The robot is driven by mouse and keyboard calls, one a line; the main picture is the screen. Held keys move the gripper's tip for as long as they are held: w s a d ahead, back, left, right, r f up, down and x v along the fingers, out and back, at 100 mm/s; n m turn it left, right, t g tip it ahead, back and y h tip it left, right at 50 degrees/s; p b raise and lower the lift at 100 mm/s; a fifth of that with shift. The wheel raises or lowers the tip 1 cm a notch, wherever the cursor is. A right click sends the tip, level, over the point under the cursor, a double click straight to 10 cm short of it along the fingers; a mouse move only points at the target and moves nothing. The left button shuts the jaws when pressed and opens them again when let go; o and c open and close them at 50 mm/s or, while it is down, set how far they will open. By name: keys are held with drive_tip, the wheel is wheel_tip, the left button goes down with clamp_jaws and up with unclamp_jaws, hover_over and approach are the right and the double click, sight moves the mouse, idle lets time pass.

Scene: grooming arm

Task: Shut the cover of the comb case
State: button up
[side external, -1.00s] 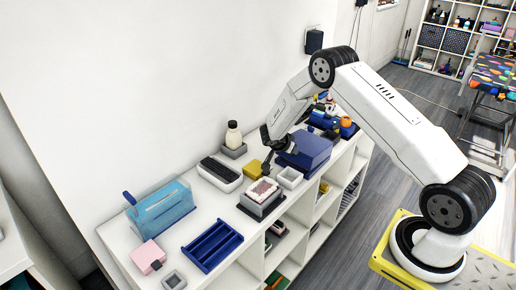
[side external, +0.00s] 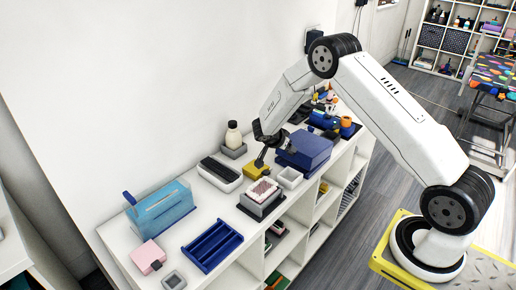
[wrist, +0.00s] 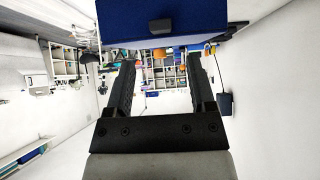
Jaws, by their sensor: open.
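A dark blue box (side external: 305,147), which looks like the comb case, sits on the white shelf top below my forearm. In the wrist view, a dark blue panel with a black tab (wrist: 160,27) fills the top edge, just beyond my fingers. I cannot tell how far its cover stands open. My gripper (side external: 261,163) points down just left of the box, above the shelf and apart from it. In the wrist view my gripper (wrist: 162,80) has its two black fingers spread with nothing between them. The side view shows its fingertips only small.
A yellow block (side external: 252,169), a white open box (side external: 289,177), a bristled grey block (side external: 262,191) and a black-topped tray (side external: 219,172) stand near my gripper. A bottle (side external: 233,134) stands behind. A blue rack (side external: 212,245) and a clear blue box (side external: 165,212) stand left.

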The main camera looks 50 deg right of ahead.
drive_tip(key=v, duration=0.3)
drive_tip(key=shift+s, duration=0.1)
drive_tip(key=c, duration=0.7)
drive_tip(key=shift+d+m, duration=0.2)
drive_tip(key=shift+m, duration=0.1)
clamp_jaws()
drive_tip(key=d+r+m+y, duration=0.7)
drive_tip(key=r+m+y, duration=0.2)
drive_tip(key=m, duration=0.8)
drive_tip(key=shift+d+y, duration=0.25)
drive_tip(key=shift+y, duration=0.45)
